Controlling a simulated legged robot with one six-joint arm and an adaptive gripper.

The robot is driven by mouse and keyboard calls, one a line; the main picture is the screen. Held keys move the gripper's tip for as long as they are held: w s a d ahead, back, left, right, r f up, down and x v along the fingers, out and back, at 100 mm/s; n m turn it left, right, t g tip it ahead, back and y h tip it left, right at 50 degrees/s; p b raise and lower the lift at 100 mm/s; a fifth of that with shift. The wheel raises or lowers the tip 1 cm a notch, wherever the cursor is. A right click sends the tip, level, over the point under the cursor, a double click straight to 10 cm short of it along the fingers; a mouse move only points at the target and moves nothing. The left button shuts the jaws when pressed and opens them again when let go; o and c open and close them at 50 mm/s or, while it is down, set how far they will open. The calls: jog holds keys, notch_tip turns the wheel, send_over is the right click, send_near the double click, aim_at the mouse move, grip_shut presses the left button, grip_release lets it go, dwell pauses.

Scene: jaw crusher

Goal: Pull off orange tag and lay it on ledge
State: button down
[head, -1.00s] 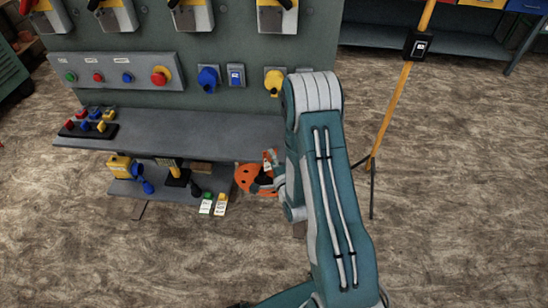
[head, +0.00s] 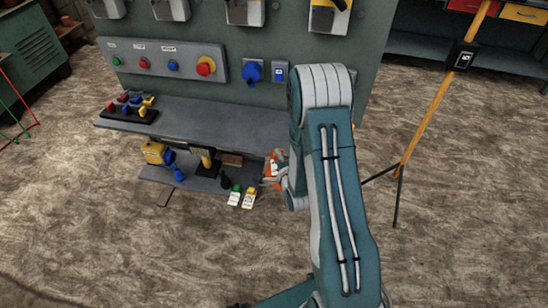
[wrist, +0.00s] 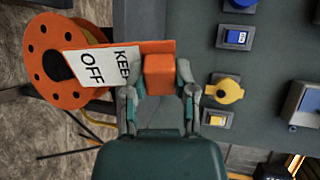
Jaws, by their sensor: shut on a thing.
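In the wrist view, my gripper (wrist: 158,88) is shut on the orange tag (wrist: 158,72), with one finger on each side of its block. A white plate reading "KEEP OFF" (wrist: 98,66) sticks out to the left from it. In the head view, my gripper (head: 274,181) is low, just right of the lower shelf, and mostly hidden by my arm. Some orange and white of the tag (head: 271,168) shows there. The grey ledge (head: 225,122) runs along the panel above and left of the gripper; its right end is behind my arm.
A black tray of coloured pieces (head: 131,110) sits at the ledge's left end; the ledge's middle is bare. The lower shelf (head: 210,183) holds several items. An orange reel (wrist: 38,40) lies beyond the tag. A yellow post (head: 430,100) on a tripod stands right.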

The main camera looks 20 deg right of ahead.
jog(key=s+d+m+g, duration=0.3)
jog(key=s+g, duration=0.4)
jog(key=g, duration=0.4)
jog(key=shift+s+d+m, duration=0.2)
jog(key=shift+m, duration=0.1)
jog(key=shift+s, duration=0.1)
